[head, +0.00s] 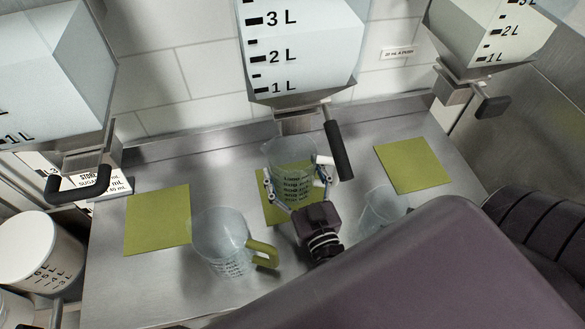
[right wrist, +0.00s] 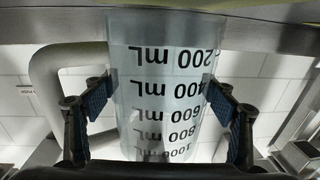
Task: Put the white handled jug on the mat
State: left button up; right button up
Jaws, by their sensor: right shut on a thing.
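The clear jug with the white handle (head: 290,153) stands upright over the middle green mat (head: 275,213), under the central dispenser. My right gripper (head: 297,190) is shut on its body, one finger on each side. In the right wrist view the jug (right wrist: 165,85) shows upside down between the blue finger pads, with its white handle (right wrist: 42,85) at the left. I cannot tell whether its base touches the mat. My left gripper is not in view.
A jug with a green handle (head: 222,240) stands left of my right gripper. Another clear jug (head: 380,210) is partly hidden by my arm. Green mats lie at left (head: 157,220) and right (head: 412,165). Dispensers with levers, one black lever (head: 338,150) close to the held jug, hang above.

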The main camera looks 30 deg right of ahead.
aim_at(301, 188)
jog(key=o, duration=1.4)
jog(key=shift+s+f, duration=0.1)
jog(key=shift+f, duration=0.25)
jog(key=shift+c, duration=0.2)
jog(key=o, duration=0.3)
jog(key=shift+a+f, duration=0.1)
jog(key=shift+f, duration=0.05)
jog(key=shift+r, duration=0.55)
jog(key=s, duration=0.3)
jog(key=s+a+b, duration=0.1)
jog(key=s, duration=0.3)
jog(key=s+b, duration=0.1)
jog(key=s, duration=0.2)
jog(key=shift+s+a+r, duration=0.15)
jog(key=shift+s+a, duration=0.05)
jog(key=shift+a, duration=0.05)
jog(key=shift+s+a+r+b, duration=0.15)
jog(key=shift+s+b, duration=0.2)
jog(key=shift+s, duration=0.3)
